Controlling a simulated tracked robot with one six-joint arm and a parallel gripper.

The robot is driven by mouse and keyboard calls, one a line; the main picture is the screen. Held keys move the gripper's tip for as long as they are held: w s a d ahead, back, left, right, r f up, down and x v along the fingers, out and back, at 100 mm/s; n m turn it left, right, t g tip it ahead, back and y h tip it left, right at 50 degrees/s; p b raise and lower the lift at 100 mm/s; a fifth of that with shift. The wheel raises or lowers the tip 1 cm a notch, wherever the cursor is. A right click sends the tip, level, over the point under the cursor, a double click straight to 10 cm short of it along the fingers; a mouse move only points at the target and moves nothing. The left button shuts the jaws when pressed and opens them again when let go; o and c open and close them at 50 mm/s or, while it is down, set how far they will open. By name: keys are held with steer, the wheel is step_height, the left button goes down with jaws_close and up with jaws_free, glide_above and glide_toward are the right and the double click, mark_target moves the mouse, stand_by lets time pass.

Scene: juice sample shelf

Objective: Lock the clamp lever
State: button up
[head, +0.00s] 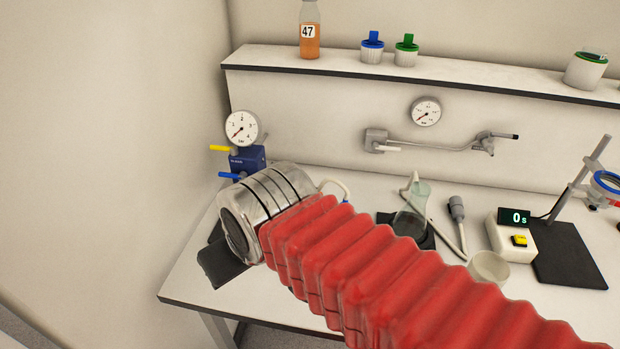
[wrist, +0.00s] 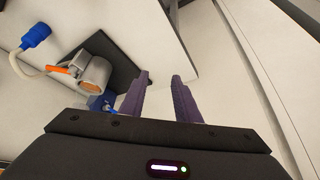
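In the wrist view, a grey metal cylindrical fitting (wrist: 94,76) carries an orange lever-like part (wrist: 62,70), which may be the clamp lever. It lies left of my gripper (wrist: 158,77), whose two dark purple fingers are apart with nothing between them. I cannot tell whether the orange part is locked. In the head view, my arm hides this fitting. There, a blue unit (head: 247,160) with a gauge (head: 241,128) has a yellow handle (head: 220,149) and a blue handle (head: 230,176). My gripper's fingers cannot be made out in the head view.
A blue-capped fitting (wrist: 35,33) with a pale hose is at the wrist view's upper left. A conical flask (head: 411,212), a white cup (head: 489,268) and a timer (head: 511,236) reading 0 stand right of my arm. A shelf (head: 480,88) holds bottle 47 (head: 309,45) and capped jars.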

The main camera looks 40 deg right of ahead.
steer(key=shift+w, duration=0.3)
steer(key=w+d+r+m+g, duration=0.1)
steer(key=w+d+r+m, duration=0.1)
steer(key=d+m, duration=0.4)
steer(key=w+d+r+m+g, duration=0.1)
steer(key=w+d+r+m, duration=0.1)
steer(key=d+m, duration=0.5)
steer(key=w+d+r+m+g, duration=0.1)
steer(key=d+m, duration=0.5)
steer(key=d, duration=0.8)
step_height(320, 180, up, 2)
steer(key=shift+w+r, duration=0.2)
steer(key=shift+w, duration=0.65)
steer(key=x, duration=1.4)
steer(key=shift+s+d, duration=0.15)
steer(key=shift+s, duration=0.05)
